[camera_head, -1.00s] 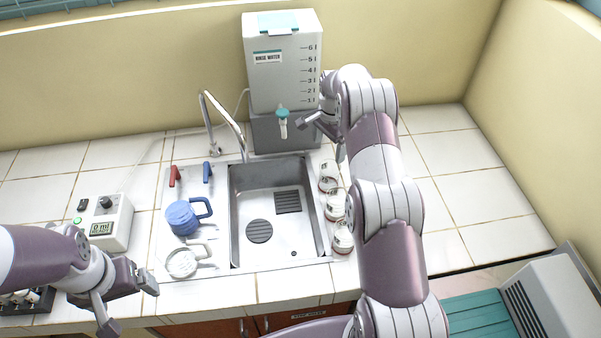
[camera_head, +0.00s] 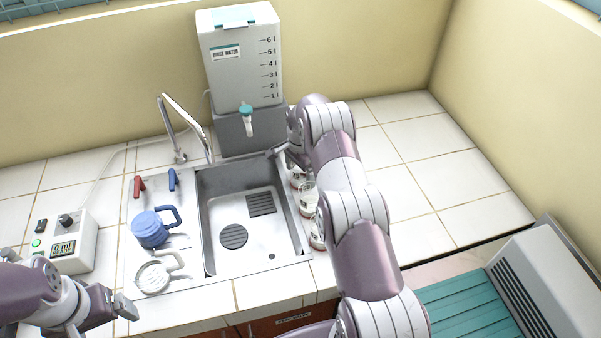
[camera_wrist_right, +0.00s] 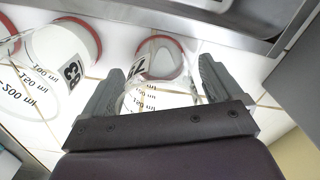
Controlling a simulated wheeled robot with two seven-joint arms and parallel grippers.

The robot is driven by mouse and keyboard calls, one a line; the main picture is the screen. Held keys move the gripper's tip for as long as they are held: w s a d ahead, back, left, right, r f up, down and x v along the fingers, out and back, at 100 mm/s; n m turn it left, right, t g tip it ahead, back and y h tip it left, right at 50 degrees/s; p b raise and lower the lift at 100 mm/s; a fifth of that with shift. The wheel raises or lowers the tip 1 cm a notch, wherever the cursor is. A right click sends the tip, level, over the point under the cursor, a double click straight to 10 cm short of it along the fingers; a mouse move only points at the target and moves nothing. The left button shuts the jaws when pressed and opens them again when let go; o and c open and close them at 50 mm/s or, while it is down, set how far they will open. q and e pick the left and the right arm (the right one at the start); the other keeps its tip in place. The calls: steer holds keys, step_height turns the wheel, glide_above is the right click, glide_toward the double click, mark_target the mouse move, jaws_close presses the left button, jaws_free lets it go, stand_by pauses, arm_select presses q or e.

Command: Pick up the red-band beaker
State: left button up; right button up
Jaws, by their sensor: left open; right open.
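Several clear beakers stand in a row along the right side of the sink; in the head view the far one (camera_head: 298,179), middle one (camera_head: 308,199) and near one (camera_head: 317,236) are partly hidden by my right arm. In the right wrist view, a clear beaker with a red band (camera_wrist_right: 160,55) lies between the open fingers of my right gripper (camera_wrist_right: 172,68), not visibly gripped. Another red-banded beaker (camera_wrist_right: 62,55) with volume marks is left of it. In the head view my right gripper (camera_head: 282,158) is at the far beaker. My left gripper (camera_head: 122,306) is open and empty.
The steel sink (camera_head: 233,262) is left of the beakers, with a faucet (camera_head: 185,125) behind. A rinse water tank (camera_head: 240,70) stands at the back. A blue jug (camera_head: 150,230), a white jug (camera_head: 153,278) and a control box (camera_head: 72,240) are left. Counter at right is clear.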

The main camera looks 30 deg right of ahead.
steer(key=c, duration=1.1)
steer(key=shift+o, duration=0.2)
steer(key=shift+r, duration=0.35)
steer(key=r, duration=0.1)
steer(key=r+b, duration=0.1)
steer(key=s+r+b, duration=0.1)
steer(key=r, duration=0.1)
steer(key=shift+d, duration=0.3)
steer(key=s+d+r+b, duration=0.2)
steer(key=s+d+r, duration=0.2)
steer(key=s, duration=0.5)
steer(key=shift+s+d+r+b, duration=0.25)
steer(key=shift+r+b, duration=0.05)
steer(key=shift+r, duration=0.8)
